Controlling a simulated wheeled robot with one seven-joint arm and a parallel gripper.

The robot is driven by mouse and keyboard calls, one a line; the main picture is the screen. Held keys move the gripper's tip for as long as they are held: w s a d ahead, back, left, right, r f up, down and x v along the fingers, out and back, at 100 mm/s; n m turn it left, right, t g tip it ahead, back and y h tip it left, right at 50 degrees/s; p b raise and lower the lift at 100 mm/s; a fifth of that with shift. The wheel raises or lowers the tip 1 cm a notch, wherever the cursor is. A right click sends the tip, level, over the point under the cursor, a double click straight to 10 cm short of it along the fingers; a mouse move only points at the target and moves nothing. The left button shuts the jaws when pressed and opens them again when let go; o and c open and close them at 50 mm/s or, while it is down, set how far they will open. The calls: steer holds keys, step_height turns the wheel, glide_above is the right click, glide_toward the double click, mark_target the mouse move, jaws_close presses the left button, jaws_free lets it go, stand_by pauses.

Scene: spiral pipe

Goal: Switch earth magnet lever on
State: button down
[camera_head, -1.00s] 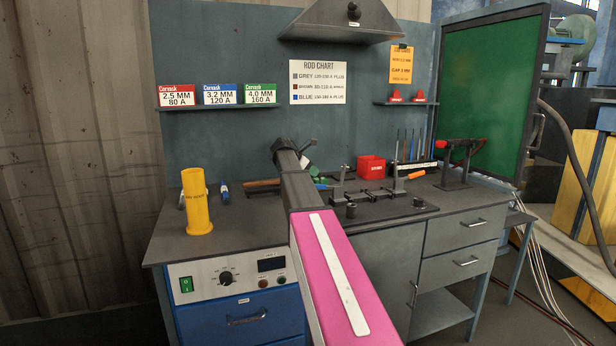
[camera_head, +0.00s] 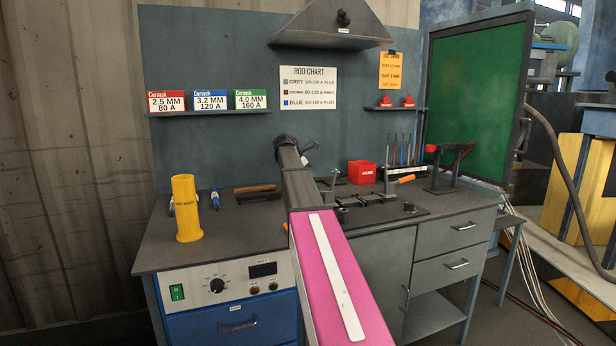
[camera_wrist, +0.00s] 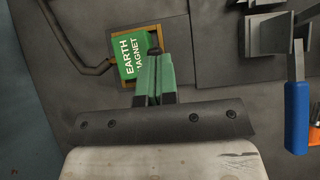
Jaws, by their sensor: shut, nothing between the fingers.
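The earth magnet (camera_wrist: 133,66) is a green block with white "EARTH MAGNET" lettering and a brass-coloured edge, at the upper middle of the wrist view. A small dark piece (camera_wrist: 155,50), perhaps its lever, stands at the block's right side, just beyond my fingertips. My gripper (camera_wrist: 157,58) has its two green fingers together, empty, beside the block's right edge. I cannot tell whether the fingertips touch the dark piece. In the head view my arm hides the magnet and my fingers.
A dark bent rod or cable (camera_wrist: 75,55) runs left of the magnet. A blue-handled tool (camera_wrist: 297,115) is at the right. On the bench (camera_head: 160,250) stand a yellow cylinder (camera_head: 187,210), a red box (camera_head: 362,172) and a dark clamp fixture (camera_head: 385,210).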

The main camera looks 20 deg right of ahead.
steer(key=shift+d+f, duration=0.1)
steer(key=shift+d, duration=1.35)
steer(key=shift+r, duration=0.3)
steer(key=shift+r, duration=0.7)
